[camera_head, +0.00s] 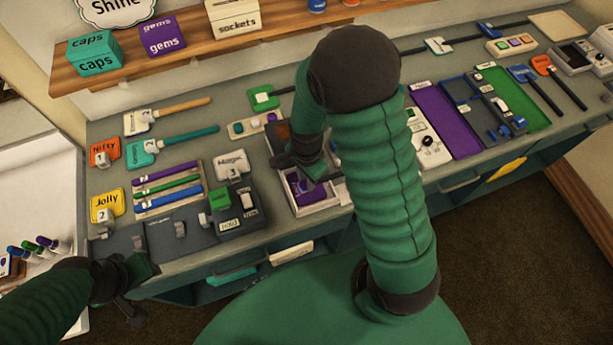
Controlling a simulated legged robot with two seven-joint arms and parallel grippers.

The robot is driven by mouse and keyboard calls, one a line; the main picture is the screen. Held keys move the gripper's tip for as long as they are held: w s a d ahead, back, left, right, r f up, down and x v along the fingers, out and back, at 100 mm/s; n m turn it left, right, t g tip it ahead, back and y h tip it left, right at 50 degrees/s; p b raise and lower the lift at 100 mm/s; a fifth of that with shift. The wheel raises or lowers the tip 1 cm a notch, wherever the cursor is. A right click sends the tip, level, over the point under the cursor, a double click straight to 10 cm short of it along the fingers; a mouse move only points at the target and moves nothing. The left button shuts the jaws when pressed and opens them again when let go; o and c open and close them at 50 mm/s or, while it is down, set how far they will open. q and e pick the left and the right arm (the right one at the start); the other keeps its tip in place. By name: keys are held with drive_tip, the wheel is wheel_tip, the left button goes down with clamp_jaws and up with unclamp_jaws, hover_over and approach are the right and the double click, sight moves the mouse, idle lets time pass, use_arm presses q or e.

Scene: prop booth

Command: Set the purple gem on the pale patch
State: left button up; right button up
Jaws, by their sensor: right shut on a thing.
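My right gripper (313,172) reaches down over a pale-rimmed tray (301,208) at the middle of the bench. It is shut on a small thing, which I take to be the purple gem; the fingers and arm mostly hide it. Purple (312,194) shows in the tray just below the fingertips, but I cannot tell gem from tray lining. A pale area (341,190) shows at the tray's right side, partly behind my arm; I cannot tell whether it is the pale patch. My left gripper (138,290) hangs empty-looking at the bench's front left; its jaw gap is unclear.
Left of the tray lie a dark organiser with a green block (220,198), a rack of coloured sticks (167,190) and label cards. Right of my arm are a purple pad (436,122) and a green pad (512,97). A wooden shelf (190,48) with boxes runs behind.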

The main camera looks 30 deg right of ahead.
drive_tip(key=o, duration=1.2)
drive_tip(key=shift+o, duration=0.2)
wheel_tip(320, 180, up, 8)
drive_tip(key=p, duration=0.8)
drive_tip(key=shift+r, duration=0.1)
